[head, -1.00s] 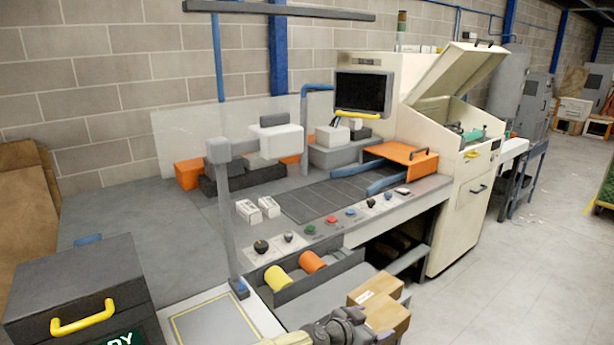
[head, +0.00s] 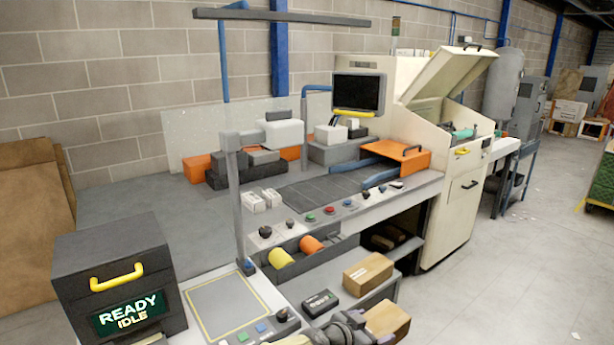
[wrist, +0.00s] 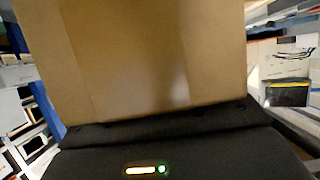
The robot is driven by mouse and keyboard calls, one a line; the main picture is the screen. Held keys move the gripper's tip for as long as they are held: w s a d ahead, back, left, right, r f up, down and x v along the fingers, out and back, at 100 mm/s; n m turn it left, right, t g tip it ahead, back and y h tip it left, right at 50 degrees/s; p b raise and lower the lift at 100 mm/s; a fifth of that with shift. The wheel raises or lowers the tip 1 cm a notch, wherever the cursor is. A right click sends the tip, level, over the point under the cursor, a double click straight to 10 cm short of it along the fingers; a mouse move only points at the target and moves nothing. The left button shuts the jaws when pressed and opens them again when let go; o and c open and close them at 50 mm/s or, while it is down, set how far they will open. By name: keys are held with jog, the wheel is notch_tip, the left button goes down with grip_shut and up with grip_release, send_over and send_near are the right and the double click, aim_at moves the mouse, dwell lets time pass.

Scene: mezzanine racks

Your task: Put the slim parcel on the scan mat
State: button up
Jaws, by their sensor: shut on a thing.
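The slim parcel (head: 387,320) is a brown cardboard box at the bottom of the head view. My gripper (head: 362,336) is beside it, partly cut off by the frame edge, and is shut on it. In the wrist view the brown face of the parcel (wrist: 150,55) fills the middle, right against the dark gripper body; the fingertips are hidden. The scan mat (head: 222,303) is a grey pad with a yellow outline on the bench at lower left. It is bare, and the parcel is apart from it, to its right.
A dark box with a READY sign (head: 118,280) stands left of the mat. A grey post (head: 236,200) rises behind the mat. A button panel (head: 262,332) is at its front right. Another brown box (head: 368,272) and a black box (head: 320,302) lie on the lower shelf.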

jog(key=shift+s, duration=0.25)
jog(key=shift+s+d+f, duration=0.1)
jog(key=shift+s+d, duration=0.05)
jog(key=shift+s, duration=0.05)
jog(key=shift+w+d+f+n+t+y, duration=0.3)
jog(key=shift+w+f, duration=0.15)
jog(key=shift+f, duration=0.15)
jog(key=shift+d+f+n+t, duration=0.35)
jog(key=shift+f+n+t, duration=0.05)
jog(key=shift+f, duration=0.35)
notch_tip(320, 180, down, 10)
jog(key=s+d+n+t+y, duration=0.1)
jog(key=d+n+t+y, duration=0.15)
jog(key=n+y, duration=0.25)
jog(key=s+a+f+n+t+y+p, duration=0.1)
jog(key=s+a+f+n+y, duration=0.3)
jog(key=s+a+y, duration=0.1)
jog(key=shift+s+f+t, duration=0.2)
jog(key=shift+s+t, duration=0.15)
jog(key=shift+s, duration=0.45)
